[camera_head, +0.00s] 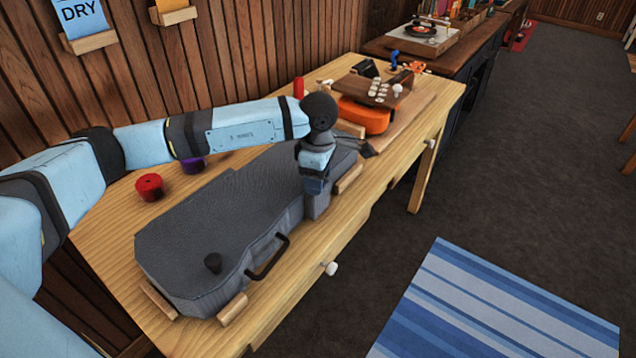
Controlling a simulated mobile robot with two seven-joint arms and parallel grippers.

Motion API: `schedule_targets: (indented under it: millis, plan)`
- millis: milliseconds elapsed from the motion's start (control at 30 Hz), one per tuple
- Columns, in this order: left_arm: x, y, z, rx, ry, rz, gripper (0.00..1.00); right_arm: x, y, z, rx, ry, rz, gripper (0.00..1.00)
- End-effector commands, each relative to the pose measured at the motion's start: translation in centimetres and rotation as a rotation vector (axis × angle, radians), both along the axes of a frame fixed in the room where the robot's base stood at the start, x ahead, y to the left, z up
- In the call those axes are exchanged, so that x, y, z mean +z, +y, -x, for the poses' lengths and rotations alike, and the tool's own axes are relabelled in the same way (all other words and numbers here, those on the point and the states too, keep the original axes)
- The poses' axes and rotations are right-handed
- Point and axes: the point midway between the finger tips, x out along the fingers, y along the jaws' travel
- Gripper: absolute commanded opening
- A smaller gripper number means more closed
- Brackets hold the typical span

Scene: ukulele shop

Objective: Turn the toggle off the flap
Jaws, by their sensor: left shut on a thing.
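A grey ukulele case (215,225) lies closed on the wooden table, with a black handle (268,258) on its front side. My left gripper (314,188) points down at the front edge of the case, near its narrow end. It is shut at a grey flap (317,207) that hangs over that edge. The toggle is hidden by the fingers, so its angle cannot be told. My right gripper is out of view.
Wooden blocks (233,309) sit against the case. A red cup-like item (149,187) and a purple one (193,165) stand behind it. An orange ukulele (364,116) lies at the far end of the table (111,214).

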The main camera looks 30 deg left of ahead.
Motion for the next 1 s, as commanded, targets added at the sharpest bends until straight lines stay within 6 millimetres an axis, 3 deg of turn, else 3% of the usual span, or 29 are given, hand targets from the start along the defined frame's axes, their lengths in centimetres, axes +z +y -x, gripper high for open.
schedule_targets:
  millis: [133, 400, 1000]
  plan:
    - [-0.17, 0.01, -0.07, -0.113, -0.003, 0.001, 0.29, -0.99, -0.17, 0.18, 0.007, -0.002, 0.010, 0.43]
    - [-0.05, 0.02, -0.05, -0.265, -0.003, 0.001, 0.29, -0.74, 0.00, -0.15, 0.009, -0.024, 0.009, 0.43]
    - [0.11, 0.00, -0.03, -0.342, -0.002, 0.001, 0.29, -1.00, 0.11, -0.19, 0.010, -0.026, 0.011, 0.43]
